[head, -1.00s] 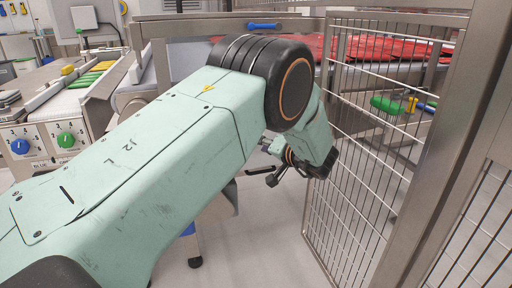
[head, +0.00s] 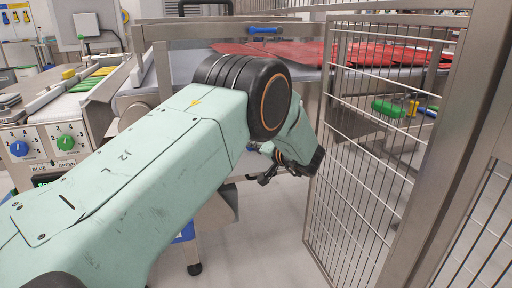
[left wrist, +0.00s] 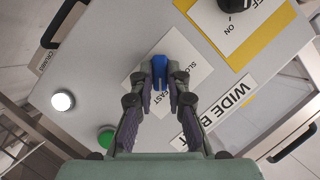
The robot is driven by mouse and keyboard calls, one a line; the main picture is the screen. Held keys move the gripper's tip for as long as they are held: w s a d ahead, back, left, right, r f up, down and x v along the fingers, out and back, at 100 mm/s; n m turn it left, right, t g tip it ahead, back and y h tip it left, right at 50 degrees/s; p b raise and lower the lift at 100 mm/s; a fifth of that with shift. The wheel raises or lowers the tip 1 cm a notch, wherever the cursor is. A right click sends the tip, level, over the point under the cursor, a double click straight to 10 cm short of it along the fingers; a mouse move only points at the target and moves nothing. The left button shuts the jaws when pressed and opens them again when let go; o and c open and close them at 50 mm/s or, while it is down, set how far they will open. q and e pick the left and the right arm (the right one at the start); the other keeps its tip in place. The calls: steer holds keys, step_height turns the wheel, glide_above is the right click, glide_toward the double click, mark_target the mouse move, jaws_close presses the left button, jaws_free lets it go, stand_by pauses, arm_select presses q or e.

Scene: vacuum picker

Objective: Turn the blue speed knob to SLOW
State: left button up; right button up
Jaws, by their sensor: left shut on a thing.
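In the left wrist view the blue speed knob (left wrist: 159,74) sits on a white label plate (left wrist: 185,52) on a grey panel. Its bar stands nearly upright in the picture. Lettering that reads as SLOW lies to its right, partly covered by a finger; FAST lies just below it. My left gripper (left wrist: 160,82) has its fingertips on both sides of the knob and is shut on it. In the head view the left gripper (head: 267,178) shows small and dark below my wrist, and I cannot make out the speed knob there. My right gripper is not in view.
The panel also bears a white button (left wrist: 62,101), a green button (left wrist: 106,137) and a black knob (left wrist: 235,12) marked ON. In the head view a wire mesh gate (head: 375,160) stands close right of my wrist. Another blue knob (head: 19,148) sits on a machine at left.

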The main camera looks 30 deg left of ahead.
arm_select(q)
jaws_close()
steer(key=shift+s+a+n+t+h+p, duration=0.15)
steer(key=shift+n+t+h+p, duration=0.9)
steer(key=shift+n, duration=1)
steer(key=shift+s+a+n+t+h+p, duration=0.15)
steer(key=shift+n+t+h+p, duration=0.8)
steer(key=shift+n, duration=1.05)
steer(key=shift+s+a+n+t+h+p, duration=0.15)
steer(key=shift+n+t+h+p, duration=0.75)
steer(key=shift+n+p, duration=0.9)
steer(key=shift+d+n+t+b, duration=0.1)
steer(key=shift+n+t+b, duration=0.2)
steer(key=shift+n+t, duration=0.1)
steer(key=o, duration=0.7)
jaws_free()
steer(key=shift+c, duration=0.2)
